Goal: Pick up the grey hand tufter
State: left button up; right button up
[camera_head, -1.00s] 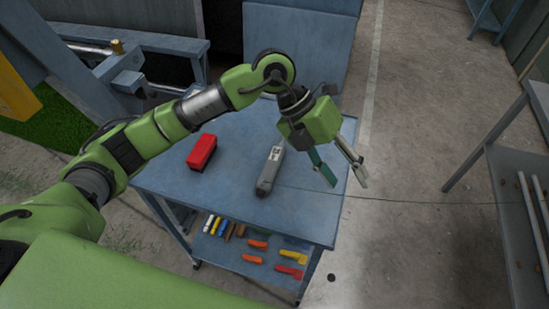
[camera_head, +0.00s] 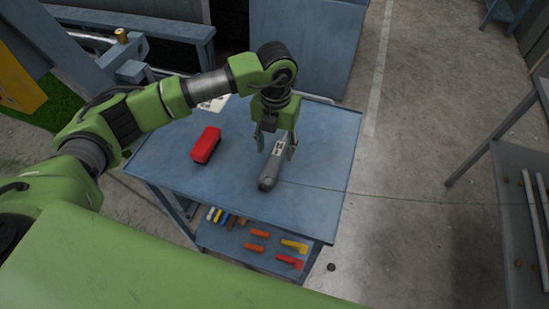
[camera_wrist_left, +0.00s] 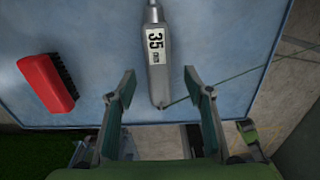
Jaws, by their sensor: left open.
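The grey hand tufter (camera_head: 268,177) lies on the blue cart top. In the left wrist view the tufter (camera_wrist_left: 158,75) shows a white label reading 35 and a narrow end at the top edge of the picture. My left gripper (camera_head: 276,150) is open, with its fingers pointing down at the far end of the tufter, one on each side in the head view. In the left wrist view the open fingers (camera_wrist_left: 160,85) flank the line of the tufter, with nothing between them touching. The right gripper is not in view.
A red brush (camera_head: 206,145) with dark bristles lies left of the tufter on the cart top (camera_head: 318,180). A thin line runs from the tufter to the right. The lower shelf holds several coloured tools (camera_head: 255,247). A grey rack (camera_head: 510,165) stands at the right.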

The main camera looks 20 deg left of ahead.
aim_at(275, 157)
pick_arm(q)
jog(key=shift+f, duration=0.25)
notch_tip(275, 157, down, 4)
jog(key=p, duration=0.2)
jog(key=shift+s+a+f+p, duration=0.1)
jog(key=shift+a+p, duration=0.05)
jog(key=shift+p, duration=0.2)
jog(key=shift+f, duration=0.35)
jog(key=shift+r, duration=0.1)
grip_shut()
